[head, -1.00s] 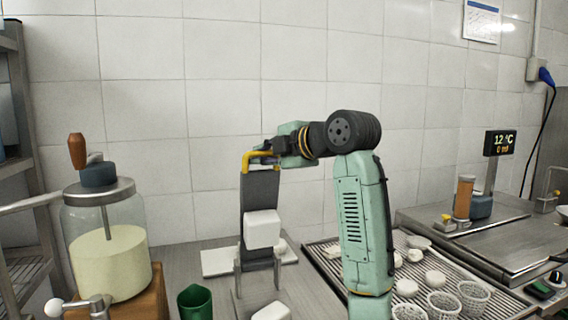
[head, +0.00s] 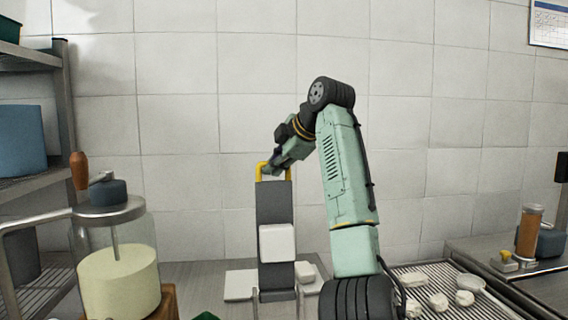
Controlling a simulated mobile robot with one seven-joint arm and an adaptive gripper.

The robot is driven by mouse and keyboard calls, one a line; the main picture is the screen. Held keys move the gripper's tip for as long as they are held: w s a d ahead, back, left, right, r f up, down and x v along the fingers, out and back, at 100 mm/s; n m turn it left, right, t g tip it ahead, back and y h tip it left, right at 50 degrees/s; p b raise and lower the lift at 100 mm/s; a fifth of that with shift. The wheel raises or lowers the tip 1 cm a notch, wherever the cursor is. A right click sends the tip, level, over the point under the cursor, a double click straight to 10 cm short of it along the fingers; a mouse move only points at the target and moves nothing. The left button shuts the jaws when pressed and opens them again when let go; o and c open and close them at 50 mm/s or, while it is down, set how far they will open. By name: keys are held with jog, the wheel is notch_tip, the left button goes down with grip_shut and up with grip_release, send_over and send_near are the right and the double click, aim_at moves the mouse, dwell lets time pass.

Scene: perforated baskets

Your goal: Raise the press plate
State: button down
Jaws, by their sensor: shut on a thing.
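The press plate (head: 275,205) is a dark grey upright slab in the middle of the head view, with a yellow handle (head: 259,171) at its top. A white block (head: 277,243) sits against its front face. The plate stands nearly vertical on a metal frame (head: 277,295) at its lower end. My gripper (head: 272,168) is at the top of the plate, shut on the yellow handle. The fingertips are small and partly hidden by the handle and the wrist.
A jar of pale liquid (head: 120,275) with a crank lid stands at the left, by a metal shelf (head: 62,110). White slabs (head: 240,285) lie behind the plate. A ribbed drain tray (head: 415,270) with white lumps is at the right. The tiled wall rises behind.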

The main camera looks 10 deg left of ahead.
jog(key=shift+a+f, duration=0.3)
jog(key=shift+a, duration=0.05)
jog(key=c, duration=2)
grip_release()
jog(key=shift+c, duration=0.2)
jog(key=shift+o, duration=1.2)
jog(key=shift+w+a+f, duration=0.2)
jog(key=shift+w+a, duration=0.05)
jog(key=shift+w, duration=0.1)
jog(key=shift+o, duration=0.7)
jog(key=shift+s+r, duration=0.1)
jog(key=shift+o, duration=0.3)
jog(key=shift+d+r, duration=0.1)
jog(key=shift+r, duration=0.05)
